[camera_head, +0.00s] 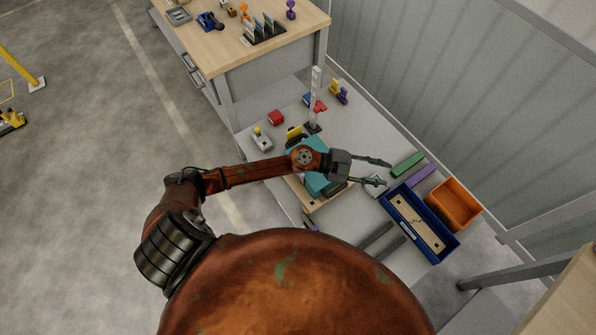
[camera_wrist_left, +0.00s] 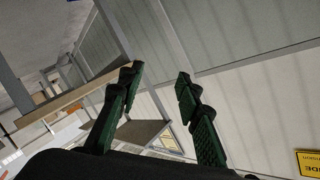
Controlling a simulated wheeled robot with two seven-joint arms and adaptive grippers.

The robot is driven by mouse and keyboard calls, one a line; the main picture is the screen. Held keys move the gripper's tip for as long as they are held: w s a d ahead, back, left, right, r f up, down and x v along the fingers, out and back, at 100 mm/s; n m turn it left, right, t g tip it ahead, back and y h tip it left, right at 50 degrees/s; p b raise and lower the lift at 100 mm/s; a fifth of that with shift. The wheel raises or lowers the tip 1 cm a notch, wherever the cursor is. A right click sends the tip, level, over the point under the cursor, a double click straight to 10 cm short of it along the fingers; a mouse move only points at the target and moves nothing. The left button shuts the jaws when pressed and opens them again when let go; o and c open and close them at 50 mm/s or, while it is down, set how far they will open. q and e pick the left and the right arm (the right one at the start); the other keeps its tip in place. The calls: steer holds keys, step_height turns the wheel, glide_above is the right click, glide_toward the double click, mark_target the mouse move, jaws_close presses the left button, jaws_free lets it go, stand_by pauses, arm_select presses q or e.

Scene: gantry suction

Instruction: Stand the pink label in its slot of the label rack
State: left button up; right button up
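A black rack (camera_head: 264,37) holding several thin upright cards stands on the wooden-topped table at the top of the head view; it looks like the label rack. I cannot make out a pink label in either view. My left gripper (camera_head: 388,173) is open above the lower grey table, far from the rack. In the left wrist view its two green fingers (camera_wrist_left: 159,74) are apart with nothing between them. My right gripper is in neither view.
A blue tray (camera_head: 447,253) and an orange bin (camera_head: 479,213) sit right of my left gripper. Green (camera_head: 407,164) and purple (camera_head: 422,180) blocks lie near its fingers. A teal object (camera_head: 318,184) is beneath my arm. A white post (camera_head: 315,95) stands behind.

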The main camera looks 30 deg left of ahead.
arm_select(q)
steer(key=s+a+f+m+g+y, duration=0.35)
steer(key=a+f+g+y, duration=0.35)
steer(key=a+f, duration=0.6)
steer(key=a+y, duration=0.2)
steer(key=a, duration=0.3)
steer(key=a+n+y, duration=0.1)
steer(key=a+y, duration=0.1)
steer(key=a, duration=0.3)
steer(key=a+y, duration=0.2)
steer(key=a, duration=0.4)
steer(key=shift+w+a+f+n, duration=0.1)
steer(key=shift+w+n, duration=0.15)
steer(key=shift+n, duration=0.1)
steer(key=shift+a+f, duration=0.1)
steer(key=shift+f, duration=0.8)
step_height(320, 180, down, 6)
steer(key=shift+w+r+b, duration=0.1)
steer(key=shift+b, duration=0.45)
steer(key=shift+r, duration=0.1)
jaws_close()
